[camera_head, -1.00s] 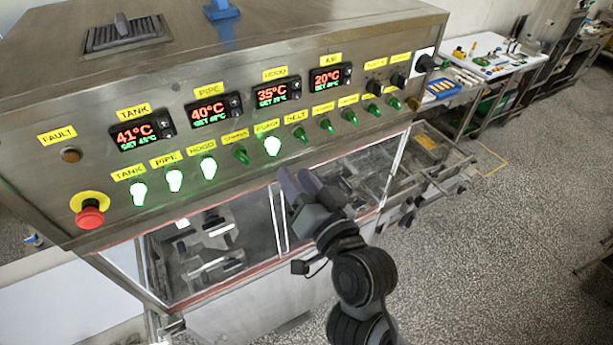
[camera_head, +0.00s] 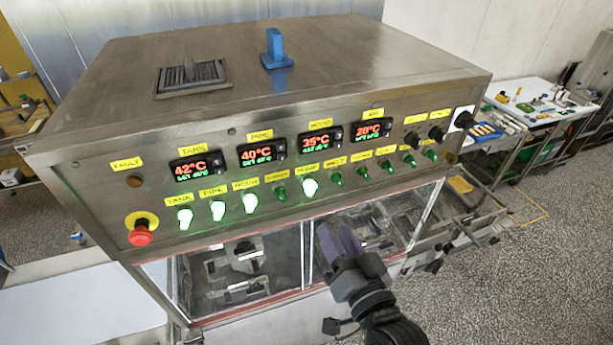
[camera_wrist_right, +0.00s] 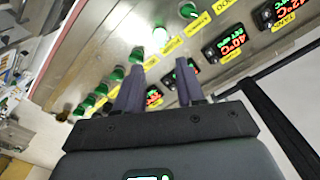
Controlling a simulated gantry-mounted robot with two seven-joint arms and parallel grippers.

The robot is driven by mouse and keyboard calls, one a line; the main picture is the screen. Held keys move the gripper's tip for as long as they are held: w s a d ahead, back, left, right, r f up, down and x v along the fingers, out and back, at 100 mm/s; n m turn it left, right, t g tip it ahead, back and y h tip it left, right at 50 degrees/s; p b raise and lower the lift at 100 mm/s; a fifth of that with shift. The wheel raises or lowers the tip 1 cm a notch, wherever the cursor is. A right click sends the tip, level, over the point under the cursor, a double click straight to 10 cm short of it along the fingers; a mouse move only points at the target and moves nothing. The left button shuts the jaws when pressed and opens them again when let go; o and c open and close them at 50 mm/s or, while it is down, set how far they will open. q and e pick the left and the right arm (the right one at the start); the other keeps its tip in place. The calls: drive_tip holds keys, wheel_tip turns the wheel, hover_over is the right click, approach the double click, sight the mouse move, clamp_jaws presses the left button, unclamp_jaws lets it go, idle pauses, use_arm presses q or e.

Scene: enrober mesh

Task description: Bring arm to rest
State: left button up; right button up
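My right gripper (camera_head: 338,232) is in front of the glass window, below the control panel (camera_head: 110,205). Its two dark fingers are apart with nothing between them; in the right wrist view the open gripper (camera_wrist_right: 158,75) has the panel behind the gap. My left gripper is in neither view. The panel has several green knobs, some brightly lit, including the tank knob (camera_head: 185,218) and the pipe knob (camera_head: 218,210). The displays read 42, 40, 35 and 20 °C.
A red emergency button (camera_head: 140,234) sticks out at the panel's left. The glass window (camera_head: 235,275) lies under the panel. A mesh belt section (camera_head: 460,215) extends to the right. A table with small items (camera_head: 535,100) stands far right. The speckled floor at lower right is clear.

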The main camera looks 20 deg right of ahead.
drive_tip(key=s+d+f+n+g, duration=0.1)
drive_tip(key=s+d+f+g, duration=0.15)
drive_tip(key=f, duration=0.65)
drive_tip(key=s+d+f+n+g, duration=0.1)
drive_tip(key=s+f+g, duration=0.3)
drive_tip(key=f, duration=0.5)
drive_tip(key=s+d+f+n+g, duration=0.1)
drive_tip(key=s+f+n+g, duration=0.5)
drive_tip(key=s+f, duration=0.5)
drive_tip(key=shift+s+g, duration=0.8)
drive_tip(key=shift+g, duration=0.15)
drive_tip(key=shift+w+d+r, duration=0.1)
drive_tip(key=shift+w, duration=0.05)
